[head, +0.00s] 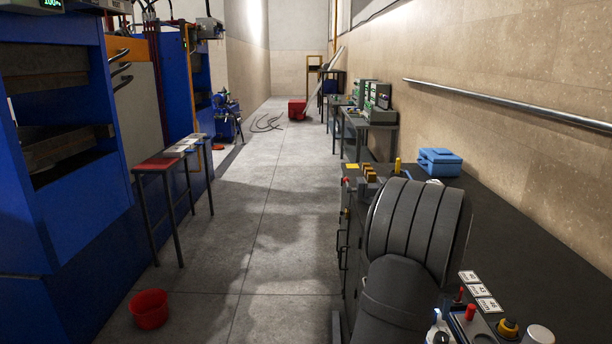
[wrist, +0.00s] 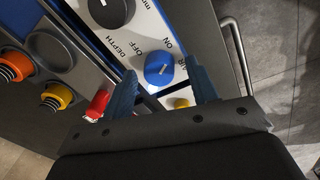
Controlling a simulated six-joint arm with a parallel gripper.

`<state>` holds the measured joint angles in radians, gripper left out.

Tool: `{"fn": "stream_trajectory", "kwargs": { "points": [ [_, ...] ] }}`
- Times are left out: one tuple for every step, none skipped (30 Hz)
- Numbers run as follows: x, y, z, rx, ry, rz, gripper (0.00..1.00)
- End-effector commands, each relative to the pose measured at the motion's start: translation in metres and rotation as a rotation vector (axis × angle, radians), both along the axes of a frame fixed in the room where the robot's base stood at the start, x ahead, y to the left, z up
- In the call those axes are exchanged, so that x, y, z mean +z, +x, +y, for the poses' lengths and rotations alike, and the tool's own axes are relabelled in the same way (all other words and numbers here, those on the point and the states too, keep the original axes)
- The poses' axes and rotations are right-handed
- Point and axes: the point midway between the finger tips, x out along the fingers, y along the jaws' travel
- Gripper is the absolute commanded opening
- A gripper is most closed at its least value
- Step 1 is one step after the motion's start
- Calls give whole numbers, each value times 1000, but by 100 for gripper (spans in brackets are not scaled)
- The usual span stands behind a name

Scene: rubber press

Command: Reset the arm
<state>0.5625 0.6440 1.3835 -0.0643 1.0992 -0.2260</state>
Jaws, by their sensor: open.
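My gripper (wrist: 160,70) is open in the wrist view, its two dark blue fingers apart and pointing at a control panel (wrist: 205,25). A blue knob (wrist: 159,69) with OFF and ON lettering shows between the fingers. I cannot tell whether they touch it. A dark grey knob (wrist: 111,10) lies above it, near the word DEPTH. In the head view my grey arm is folded large over the dark bench at the right, and my gripper is hidden.
A red button (wrist: 98,104) and orange and yellow knobs (wrist: 57,96) sit beside my left finger. A metal bar handle (wrist: 237,50) stands right of the panel.

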Motion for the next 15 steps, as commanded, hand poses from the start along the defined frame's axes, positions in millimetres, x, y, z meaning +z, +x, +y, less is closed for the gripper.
{"fn": "stream_trajectory", "kwargs": {
  "points": [
    [0,0,0,38,0,-1,53],
    [0,0,0,62,0,0,53],
    [0,0,0,95,0,0,53],
    [0,0,0,120,0,0,53],
    [0,0,0,145,0,1,53],
    [0,-1,0,177,0,1,53],
    [0,-1,0,202,0,1,53],
    [0,-1,0,226,1,0,53],
    [0,-1,0,259,1,1,53],
    [0,-1,1,282,1,1,53],
    [0,-1,1,307,1,1,53],
    [0,-1,1,340,1,1,53],
    [0,-1,1,364,1,1,53],
    [0,-1,1,389,1,1,53],
    [0,-1,1,421,1,1,53]
  ]
}}
